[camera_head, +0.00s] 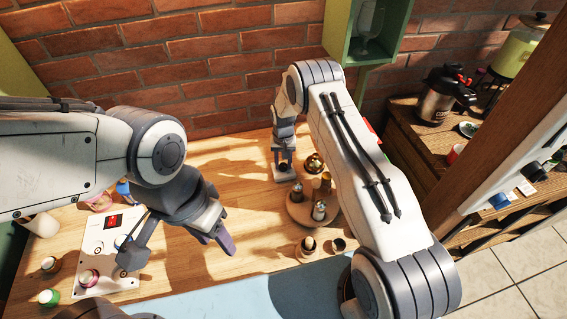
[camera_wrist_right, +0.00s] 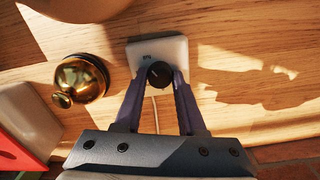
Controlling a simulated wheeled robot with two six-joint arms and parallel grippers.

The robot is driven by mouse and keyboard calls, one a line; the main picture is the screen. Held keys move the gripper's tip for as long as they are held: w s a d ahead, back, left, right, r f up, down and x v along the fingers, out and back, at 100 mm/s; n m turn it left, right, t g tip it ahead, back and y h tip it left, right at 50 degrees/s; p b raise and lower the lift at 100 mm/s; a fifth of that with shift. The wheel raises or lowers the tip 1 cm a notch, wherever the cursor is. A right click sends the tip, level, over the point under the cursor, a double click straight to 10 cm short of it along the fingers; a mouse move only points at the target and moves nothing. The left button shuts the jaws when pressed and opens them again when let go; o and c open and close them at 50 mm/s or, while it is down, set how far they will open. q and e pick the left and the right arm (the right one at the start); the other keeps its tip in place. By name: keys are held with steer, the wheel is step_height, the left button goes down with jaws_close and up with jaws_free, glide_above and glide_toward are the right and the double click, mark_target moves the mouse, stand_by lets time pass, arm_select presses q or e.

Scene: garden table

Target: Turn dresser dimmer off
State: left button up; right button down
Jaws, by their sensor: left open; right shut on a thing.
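In the right wrist view, the dimmer is a small white box (camera_wrist_right: 172,49) with a round black knob (camera_wrist_right: 159,74) and a small dark label, too blurred to read surely. It lies on the wooden table. My right gripper (camera_wrist_right: 159,80) is shut on the knob, one purple finger on each side. In the head view, my right gripper (camera_head: 284,168) points down near the wall and hides most of the dimmer. My left gripper (camera_head: 218,243) is open and empty above the table, well to the left and nearer the front.
A brass bell (camera_wrist_right: 81,80) stands beside the dimmer. A round wooden tray (camera_head: 298,213) with several shakers is close to my right gripper. A white panel (camera_head: 100,240) with a red display lies at the left. A brick wall (camera_head: 200,60) rises behind the table.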

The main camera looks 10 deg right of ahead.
steer(key=shift+f+n+b, duration=0.15)
steer(key=shift+n+b, duration=0.95)
steer(key=shift+b, duration=0.15)
steer(key=n+b, duration=0.5)
steer(key=n, duration=0.2)
steer(key=n+b, duration=0.2)
steer(key=n, duration=0.1)
steer(key=shift+n, duration=0.4)
steer(key=n+b, duration=0.1)
steer(key=n, duration=0.2)
steer(key=shift+n, duration=0.3)
steer(key=n, duration=0.2)
steer(key=n+b, duration=0.1)
steer(key=n, duration=0.1)
steer(key=shift+r+n, duration=0.2)
steer(key=shift+n, duration=0.1)
steer(key=n+b, duration=0.1)
steer(key=n, duration=0.3)
steer(key=shift+w+n, duration=0.1)
steer(key=shift+n, duration=2)
